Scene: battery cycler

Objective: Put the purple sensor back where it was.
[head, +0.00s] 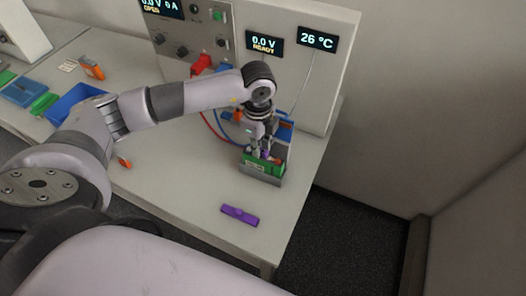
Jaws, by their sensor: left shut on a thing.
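My left gripper (263,150) points down over the green battery cell (262,167) in a grey holder (261,179) near the table's right edge. It is shut on a small purple piece, which looks like the purple sensor (266,154); the fingers hide most of it. It is at the top of the green cell; I cannot tell whether it touches. A purple bar-shaped block (239,215) with a dark mark in its middle lies on the table, nearer the front edge and apart from the gripper. My right gripper is not in view.
The cycler panel (215,45) stands behind, with displays reading 0.0 V READY and 26 °C (317,38). Red and blue cables run near the holder. A blue tray (75,103) and small orange parts lie left. The table front around the purple block is clear.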

